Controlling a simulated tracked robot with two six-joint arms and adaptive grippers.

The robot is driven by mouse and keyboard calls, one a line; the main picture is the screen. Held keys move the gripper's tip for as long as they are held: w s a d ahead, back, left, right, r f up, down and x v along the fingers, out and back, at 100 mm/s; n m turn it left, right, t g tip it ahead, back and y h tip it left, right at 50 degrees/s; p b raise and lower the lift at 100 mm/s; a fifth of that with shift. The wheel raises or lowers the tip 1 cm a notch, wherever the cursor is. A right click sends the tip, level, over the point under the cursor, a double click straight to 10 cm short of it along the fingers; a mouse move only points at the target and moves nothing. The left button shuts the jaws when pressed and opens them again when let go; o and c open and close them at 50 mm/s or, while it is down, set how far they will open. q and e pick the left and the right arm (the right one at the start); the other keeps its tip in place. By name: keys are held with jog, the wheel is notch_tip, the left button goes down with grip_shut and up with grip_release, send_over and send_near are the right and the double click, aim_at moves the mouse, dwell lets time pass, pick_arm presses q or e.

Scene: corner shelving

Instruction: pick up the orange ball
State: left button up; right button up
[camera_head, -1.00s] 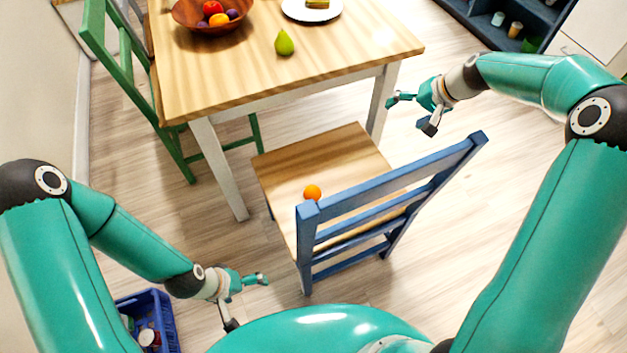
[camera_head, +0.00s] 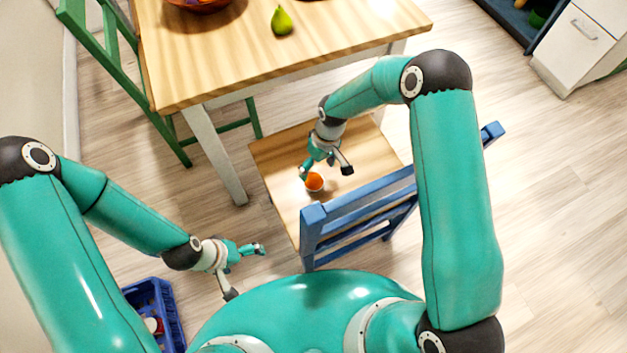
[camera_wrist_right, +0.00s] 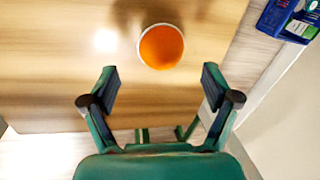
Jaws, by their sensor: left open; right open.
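The orange ball (camera_head: 314,182) rests on the wooden seat of the blue chair (camera_head: 275,160), near the chair's back. My right gripper (camera_head: 325,172) is open and empty above the seat, close by the ball. In the right wrist view the ball (camera_wrist_right: 161,47) lies ahead of the open fingers (camera_wrist_right: 160,90), roughly centred between them and beyond their tips, with a pale rim around it. My left gripper (camera_head: 247,270) is open and empty over the floor, left of the chair.
The chair's blue back (camera_head: 370,205) rises right beside the ball, partly hidden by my right arm. The wooden table (camera_head: 300,50), with a green pear (camera_head: 281,20), stands beyond the seat. A blue crate (camera_head: 165,305) is on the floor at lower left.

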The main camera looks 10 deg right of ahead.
aim_at(316, 176)
jog(key=shift+s+a+f, duration=0.15)
jog(key=shift+a+f, duration=0.05)
jog(key=shift+f, duration=0.85)
jog(key=shift+s+a+f, duration=0.1)
jog(key=shift+a+f, duration=0.05)
jog(key=shift+f, duration=0.9)
jog(key=shift+s+a+f, duration=0.15)
jog(key=shift+a+f, duration=0.05)
jog(key=shift+f, duration=0.85)
jog(key=c, duration=1.2)
jog(key=shift+r, duration=0.1)
